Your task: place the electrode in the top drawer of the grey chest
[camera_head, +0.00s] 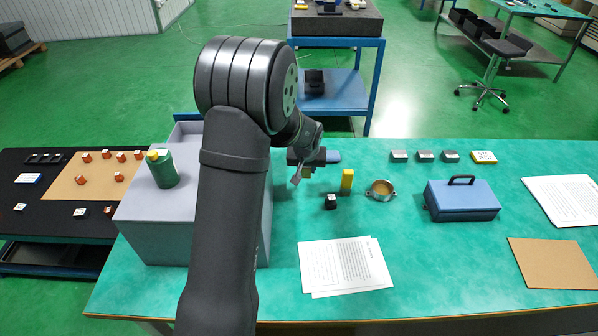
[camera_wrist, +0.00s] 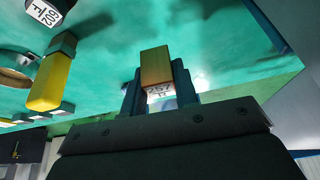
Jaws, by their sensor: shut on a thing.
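My gripper (camera_head: 304,171) is shut on a copper-coloured block with a white printed label, which I take to be the electrode (camera_wrist: 155,66). In the wrist view the fingers (camera_wrist: 159,92) grip it from both sides, above the green bench. In the head view the held block is small and partly hidden by the gripper. The grey chest (camera_head: 158,238) stands left of my gripper, partly hidden behind my arm. A grey open-topped part, apparently a pulled-out drawer (camera_head: 183,131), projects from its far side; its inside is mostly hidden.
A green bottle (camera_head: 163,170) stands on the chest. A blue toolbox (camera_head: 461,199) stands right. Papers (camera_head: 345,266) lie in front.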

